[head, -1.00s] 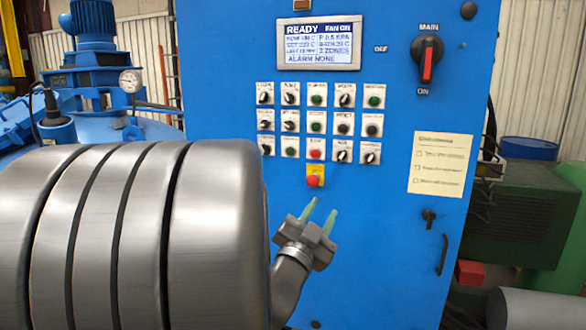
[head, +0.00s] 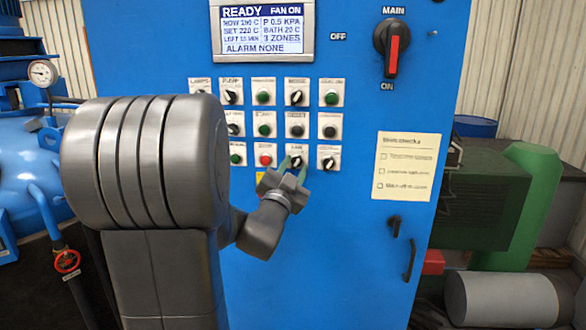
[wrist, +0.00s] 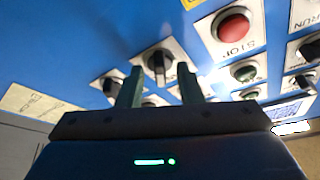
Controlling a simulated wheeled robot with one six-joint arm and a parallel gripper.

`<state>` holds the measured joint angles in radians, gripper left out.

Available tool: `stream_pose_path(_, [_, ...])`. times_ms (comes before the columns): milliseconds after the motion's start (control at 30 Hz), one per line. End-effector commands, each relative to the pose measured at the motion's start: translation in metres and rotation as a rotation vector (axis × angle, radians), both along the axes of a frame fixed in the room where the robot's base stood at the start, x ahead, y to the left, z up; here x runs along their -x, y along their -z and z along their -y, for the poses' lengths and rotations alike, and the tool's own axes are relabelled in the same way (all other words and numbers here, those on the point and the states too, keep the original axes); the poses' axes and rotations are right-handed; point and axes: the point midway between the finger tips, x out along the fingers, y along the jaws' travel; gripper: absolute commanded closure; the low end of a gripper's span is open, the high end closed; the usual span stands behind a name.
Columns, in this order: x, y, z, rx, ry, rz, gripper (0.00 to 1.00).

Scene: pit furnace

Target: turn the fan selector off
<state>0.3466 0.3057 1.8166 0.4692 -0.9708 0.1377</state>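The fan selector (head: 296,161) is a black knob on a white plate in the bottom row of the blue cabinet's controls, right of the red stop button (head: 265,154). My gripper (head: 293,167) is just in front of it and partly covers it. In the wrist view the selector (wrist: 160,62) shows between and beyond the two green fingertips of my gripper (wrist: 160,75). The fingers are apart and hold nothing. I cannot tell whether they touch the knob. The display (head: 264,29) reads "FAN ON".
Other knobs and buttons surround the selector closely, including a knob (head: 328,159) to its right. The main switch (head: 392,48) is at the upper right. A paper checklist (head: 406,166) is on the cabinet's right side. A red valve wheel (head: 67,261) is at the lower left.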

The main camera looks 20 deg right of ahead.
Motion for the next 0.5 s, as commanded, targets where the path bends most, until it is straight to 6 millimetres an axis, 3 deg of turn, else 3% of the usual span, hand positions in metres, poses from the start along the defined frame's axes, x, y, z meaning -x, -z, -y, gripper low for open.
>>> stream_pose_path(100, [0.0001,0.0000,-0.0002,0.000,0.000,0.000,0.69])
stream_pose_path(267, [0.0002,-0.0001,-0.0003,0.000,0.000,0.000,1.00])
stream_pose_path(500, [0.0004,0.0008,-0.0003,0.005,0.001,-0.002,1.00])
